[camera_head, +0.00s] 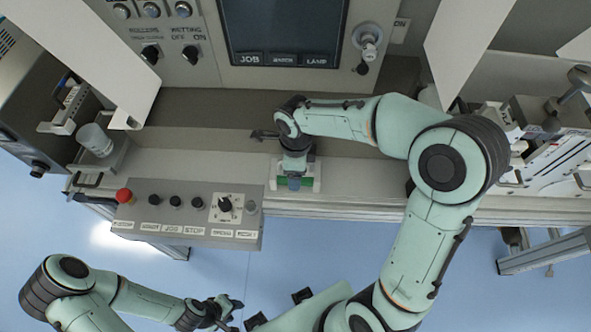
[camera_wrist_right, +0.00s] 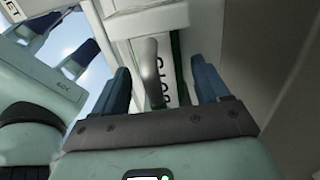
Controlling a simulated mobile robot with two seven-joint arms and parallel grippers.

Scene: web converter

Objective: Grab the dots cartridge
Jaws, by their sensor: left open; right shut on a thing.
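The dots cartridge (camera_head: 309,184) is a white and green block on the grey ledge below the screen, in the middle of the head view. The right wrist view shows its white face with a green strip, dark rotated lettering and a rounded grey handle (camera_wrist_right: 151,75). My right gripper (camera_head: 293,182) points down onto it and is shut on it, with the blue fingers on either side in the wrist view (camera_wrist_right: 162,88). My gripper hides part of the cartridge in the head view. My left gripper (camera_head: 232,308) is open and empty, low over the blue floor.
A control box (camera_head: 190,215) with a red stop button (camera_head: 124,196) stands left of the cartridge. A grey-white cup (camera_head: 95,139) is farther left. A machine panel with a screen (camera_head: 285,30) is behind. White flaps hang at both sides. The ledge right of the cartridge is clear.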

